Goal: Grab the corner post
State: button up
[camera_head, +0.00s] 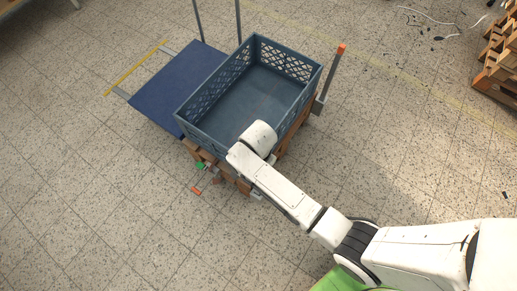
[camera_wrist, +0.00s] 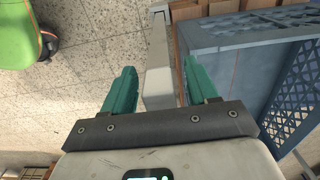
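A grey corner post (camera_wrist: 158,60) runs up the middle of the wrist view, with its paler near end between the two teal fingers of my gripper (camera_wrist: 160,88). The fingers stand apart on either side of it. A gap shows on the left; the right finger is closer, and I cannot tell if it touches. In the head view my white arm covers this post and my gripper at the near corner of the blue crate (camera_head: 190,125). Another grey post (camera_head: 332,75) with an orange tip stands at the crate's right side.
The empty-looking crate sits on a wooden base (camera_head: 285,145); its wall fills the right of the wrist view (camera_wrist: 235,35). Two more posts (camera_head: 198,20) (camera_head: 239,20) rise behind. A blue flat panel (camera_head: 175,85) lies left. Pallets (camera_head: 498,70) stand far right. Tiled floor around is mostly clear.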

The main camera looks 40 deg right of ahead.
grip_shut()
dwell(0.3)
dwell(1.0)
